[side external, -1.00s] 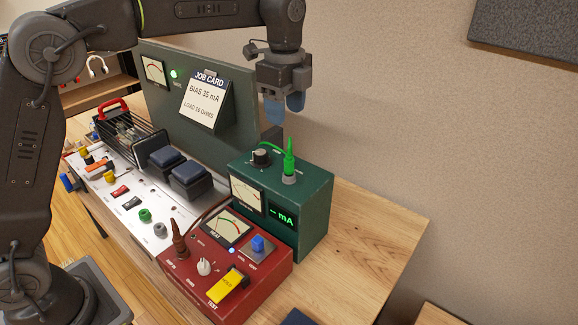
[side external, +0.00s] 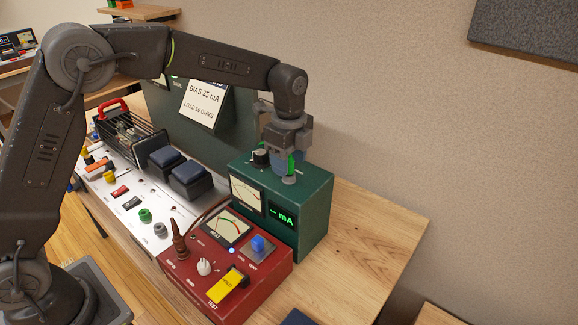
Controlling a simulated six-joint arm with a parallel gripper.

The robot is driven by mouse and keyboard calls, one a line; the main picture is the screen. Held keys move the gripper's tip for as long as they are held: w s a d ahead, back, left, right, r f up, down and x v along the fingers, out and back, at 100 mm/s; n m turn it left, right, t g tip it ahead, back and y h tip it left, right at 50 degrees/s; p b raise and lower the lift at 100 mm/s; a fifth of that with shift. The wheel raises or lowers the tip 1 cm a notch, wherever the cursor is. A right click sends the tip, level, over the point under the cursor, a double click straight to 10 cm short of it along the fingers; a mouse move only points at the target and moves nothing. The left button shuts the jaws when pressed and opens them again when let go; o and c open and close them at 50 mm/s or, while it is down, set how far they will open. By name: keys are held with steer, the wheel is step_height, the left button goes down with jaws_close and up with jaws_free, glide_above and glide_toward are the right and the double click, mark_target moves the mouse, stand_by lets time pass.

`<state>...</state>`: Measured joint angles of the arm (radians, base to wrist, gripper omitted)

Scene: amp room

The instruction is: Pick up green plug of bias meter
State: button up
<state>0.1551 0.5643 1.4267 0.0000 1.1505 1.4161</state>
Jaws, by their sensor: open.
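The green plug (side external: 291,165) stands upright in a grey socket on top of the dark green bias meter (side external: 313,190). My gripper (side external: 287,160) is pointed down over the plug, with its blue fingertips at the plug's height. The fingers are open, and they hide part of the plug. I cannot tell whether a finger touches it. The bias meter has a dial and a lit display reading "-- mA" on its front.
A black knob (side external: 261,157) sits on the meter top, just left of my gripper. A red tester (side external: 226,262) stands in front of the meter. A job card (side external: 203,103) hangs on the panel behind. The wooden table (side external: 365,240) is clear to the right.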

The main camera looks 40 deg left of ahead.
steer(key=shift+f, duration=0.8)
steer(key=shift+c, duration=0.2)
jaws_close()
steer(key=shift+r, duration=0.15)
